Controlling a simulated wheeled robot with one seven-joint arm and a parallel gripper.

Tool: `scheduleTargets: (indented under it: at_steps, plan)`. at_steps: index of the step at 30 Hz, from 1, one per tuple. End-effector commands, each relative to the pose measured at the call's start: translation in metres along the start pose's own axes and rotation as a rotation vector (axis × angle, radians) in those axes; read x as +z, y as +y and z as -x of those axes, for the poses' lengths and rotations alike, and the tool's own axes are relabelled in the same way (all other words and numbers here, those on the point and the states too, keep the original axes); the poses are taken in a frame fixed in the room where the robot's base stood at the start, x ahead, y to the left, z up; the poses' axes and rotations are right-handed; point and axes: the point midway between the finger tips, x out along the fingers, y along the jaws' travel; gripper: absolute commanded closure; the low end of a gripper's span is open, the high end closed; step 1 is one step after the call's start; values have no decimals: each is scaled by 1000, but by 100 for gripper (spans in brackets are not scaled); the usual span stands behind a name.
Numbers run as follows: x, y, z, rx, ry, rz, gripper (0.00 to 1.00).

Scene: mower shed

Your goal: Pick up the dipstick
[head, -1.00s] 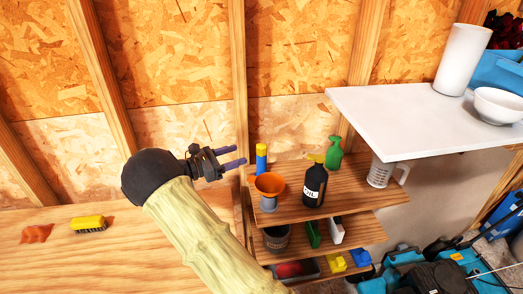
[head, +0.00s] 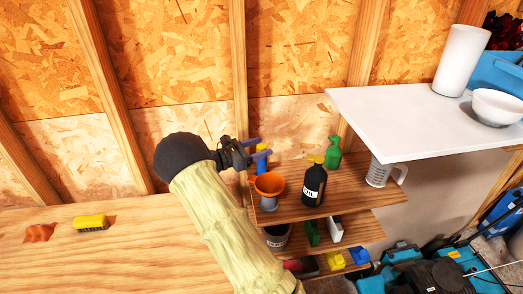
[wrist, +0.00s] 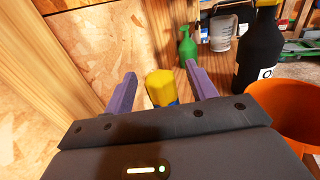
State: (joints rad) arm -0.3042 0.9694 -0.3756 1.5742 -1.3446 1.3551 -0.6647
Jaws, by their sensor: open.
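I cannot make out a dipstick for certain in either view. My gripper (head: 257,149) is open, with its two purple fingers pointing right over the left end of the wooden shelf. In the wrist view the fingers (wrist: 160,74) stand apart, and a blue can with a yellow cap (wrist: 160,87) shows between and beyond them. In the head view that can (head: 262,163) is partly hidden by the fingers. I cannot tell whether they touch it. Nothing is held.
An orange funnel (head: 269,184), a black oil bottle (head: 314,187) and a green spray bottle (head: 333,155) stand on the shelf. A white counter (head: 400,115) juts out at right. A mower (head: 440,273) is at lower right. A yellow brush (head: 91,223) lies on the bench.

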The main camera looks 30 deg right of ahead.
Motion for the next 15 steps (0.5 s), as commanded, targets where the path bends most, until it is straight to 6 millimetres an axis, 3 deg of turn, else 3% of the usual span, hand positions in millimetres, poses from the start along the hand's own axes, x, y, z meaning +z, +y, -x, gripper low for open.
scheduleTargets:
  at_steps: [6,15]
  plan:
    - [1,1,-29,-1,0,0,43]
    - [0,1,-32,-2,0,-1,43]
